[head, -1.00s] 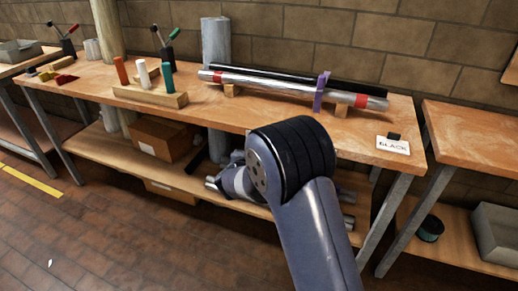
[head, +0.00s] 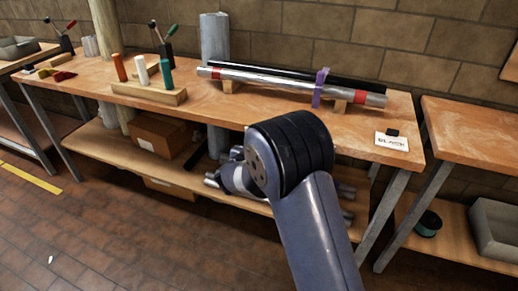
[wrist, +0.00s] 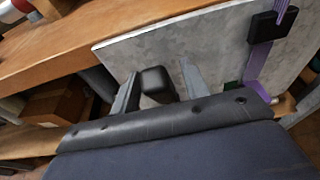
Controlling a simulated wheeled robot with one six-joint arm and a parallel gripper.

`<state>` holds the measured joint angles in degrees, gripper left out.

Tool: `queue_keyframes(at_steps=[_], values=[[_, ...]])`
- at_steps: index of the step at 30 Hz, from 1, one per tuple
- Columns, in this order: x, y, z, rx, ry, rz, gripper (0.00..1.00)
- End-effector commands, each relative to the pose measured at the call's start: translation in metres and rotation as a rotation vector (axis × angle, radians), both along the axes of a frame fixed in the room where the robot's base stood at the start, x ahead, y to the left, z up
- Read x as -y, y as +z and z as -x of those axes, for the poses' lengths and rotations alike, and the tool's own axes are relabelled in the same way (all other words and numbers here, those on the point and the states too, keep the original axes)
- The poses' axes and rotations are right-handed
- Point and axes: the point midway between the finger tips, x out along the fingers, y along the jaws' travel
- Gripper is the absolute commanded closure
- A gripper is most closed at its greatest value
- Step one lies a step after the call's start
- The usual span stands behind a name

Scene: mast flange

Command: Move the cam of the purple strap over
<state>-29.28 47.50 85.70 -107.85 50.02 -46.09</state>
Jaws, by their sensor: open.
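The purple strap (head: 319,90) goes around the silver pole (head: 285,84) and the dark bar behind it on the workbench. In the wrist view the purple strap (wrist: 257,66) runs down over a broad pale grey surface at the right, with a black cam (wrist: 272,26) on its upper part. My gripper (wrist: 159,70) is open, its two fingers spread left of the strap and apart from it. A dark block shows between the fingers; I cannot tell what it is. In the head view my arm hides the gripper.
The workbench (head: 225,112) also holds a wooden block (head: 150,93) with orange, white and teal pegs at the left. A labelled card (head: 392,141) lies near its right end. A cardboard box (head: 160,135) sits on the lower shelf. Open floor lies at the front left.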

Motion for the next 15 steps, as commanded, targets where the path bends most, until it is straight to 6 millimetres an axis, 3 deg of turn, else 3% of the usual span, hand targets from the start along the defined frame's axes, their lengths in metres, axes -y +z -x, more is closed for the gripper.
queue_keyframes(at_steps=[5, 15], values=[[-0.005, 0.004, 0.011, 0.001, 0.001, 0.000, 0.56], [-0.027, 0.022, 0.071, 0.000, 0.004, -0.001, 0.56]])
